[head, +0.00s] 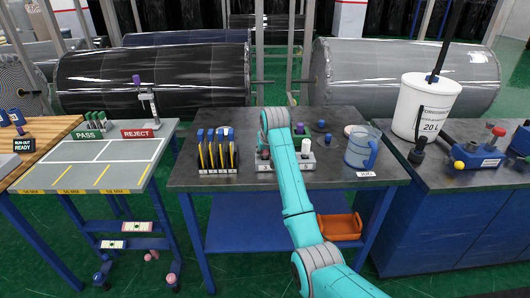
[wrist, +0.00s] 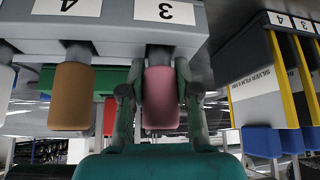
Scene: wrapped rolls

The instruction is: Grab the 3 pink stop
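The wrist view is upside down. A pink stop (wrist: 161,98) stands at the place labelled 3 on a grey rack (wrist: 110,30). My gripper (wrist: 158,95) has one finger on each side of the pink stop, very close to it. I cannot tell whether the fingers press on it. A brown stop (wrist: 71,97) stands beside it at label 4.
A dark rack with yellow strips and blue caps (head: 217,152) stands left of the grey rack. A clear blue jug (head: 360,148) stands to the right. A table with PASS and REJECT signs (head: 139,133) is at left. A white bucket (head: 425,103) is on the right bench.

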